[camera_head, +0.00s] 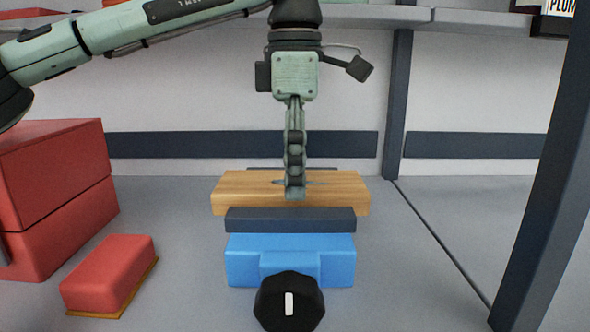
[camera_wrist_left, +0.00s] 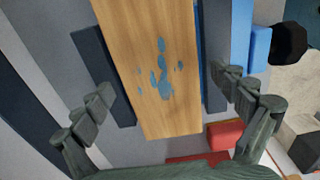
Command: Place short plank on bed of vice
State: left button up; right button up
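The short plank (camera_head: 245,190) is light wood with blue paint marks on top. It lies level across the blue vice (camera_head: 335,262), behind the dark front jaw (camera_head: 290,220). The wrist view shows the plank (camera_wrist_left: 150,35) between two dark jaws, (camera_wrist_left: 102,75) on one side and the other close along its opposite edge; whether it touches the bed below is hidden. My left gripper (camera_head: 295,190) points down over the plank's middle. In the wrist view its fingers (camera_wrist_left: 168,103) are spread wide and hold nothing. My right gripper is not in view.
A black knob (camera_head: 289,302) is at the vice's front. A red sanding-block-like object (camera_head: 108,275) and a large red box (camera_head: 55,200) are at the left. A dark post (camera_head: 545,190) stands at the right. Grey worktop (camera_head: 420,280) is clear right of the vice.

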pick_arm(q)
jog(key=shift+r, duration=0.3)
notch_tip(320, 180, up, 12)
jog(key=p, duration=0.2)
jog(key=shift+f, duration=0.15)
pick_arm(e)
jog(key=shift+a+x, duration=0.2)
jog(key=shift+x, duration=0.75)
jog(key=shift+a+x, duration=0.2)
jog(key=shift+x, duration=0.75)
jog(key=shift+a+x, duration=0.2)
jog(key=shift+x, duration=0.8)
